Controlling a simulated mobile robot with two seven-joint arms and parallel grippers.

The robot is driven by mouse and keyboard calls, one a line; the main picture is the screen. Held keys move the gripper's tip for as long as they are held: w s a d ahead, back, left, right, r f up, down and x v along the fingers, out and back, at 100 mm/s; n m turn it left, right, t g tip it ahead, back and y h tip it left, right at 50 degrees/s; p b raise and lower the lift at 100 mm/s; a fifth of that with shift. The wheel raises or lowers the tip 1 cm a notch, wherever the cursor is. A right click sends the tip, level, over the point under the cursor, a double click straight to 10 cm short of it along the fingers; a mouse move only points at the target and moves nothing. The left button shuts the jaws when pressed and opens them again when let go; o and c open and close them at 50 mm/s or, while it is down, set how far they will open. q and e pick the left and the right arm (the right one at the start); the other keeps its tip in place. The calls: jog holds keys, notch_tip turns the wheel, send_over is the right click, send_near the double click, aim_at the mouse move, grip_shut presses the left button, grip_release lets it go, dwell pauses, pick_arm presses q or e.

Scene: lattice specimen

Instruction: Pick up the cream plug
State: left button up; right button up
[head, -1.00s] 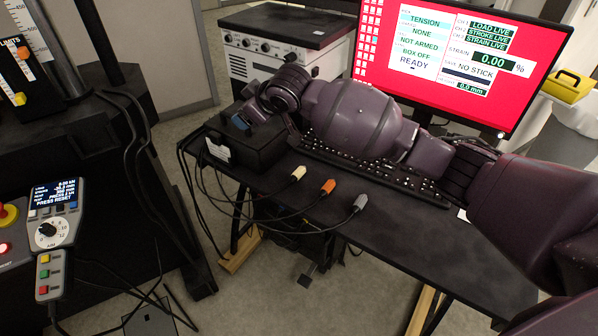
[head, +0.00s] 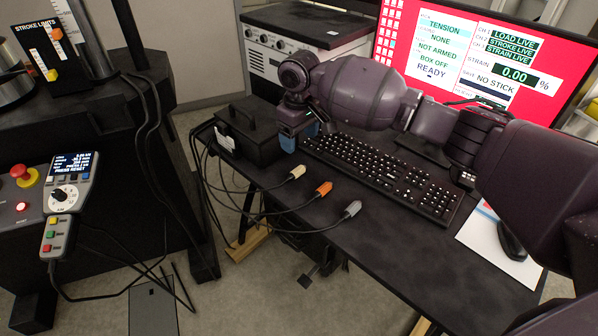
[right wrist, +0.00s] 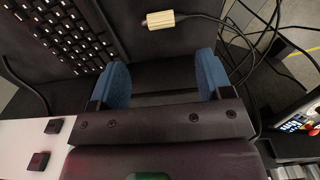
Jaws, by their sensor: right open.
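The cream plug (head: 297,172) lies on the black desk (head: 385,235) near its front-left edge, at the end of a black cable. An orange plug (head: 323,189) and a grey plug (head: 352,209) lie to its right in a row. In the right wrist view the cream plug (right wrist: 160,20) is at the top, beyond the fingertips and apart from them. My right gripper (head: 298,141) hovers behind the cream plug, between the black box and the keyboard. Its blue fingers (right wrist: 165,76) are open, with nothing between them. My left gripper is not in view.
A black box with a handle (head: 252,133) stands left of my right gripper, with cables hanging off the desk. A keyboard (head: 385,172) lies close on the right, and a red monitor (head: 470,50) stands behind.

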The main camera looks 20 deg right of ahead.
jog(key=b, duration=0.1)
send_over(300, 171)
notch_tip(300, 171, down, 5)
jog(key=shift+w+a+f, duration=0.1)
jog(key=shift+w, duration=0.05)
jog(key=shift+f, duration=0.45)
notch_tip(300, 171, down, 5)
jog(key=shift+r+b, duration=0.1)
jog(key=shift+b, duration=0.8)
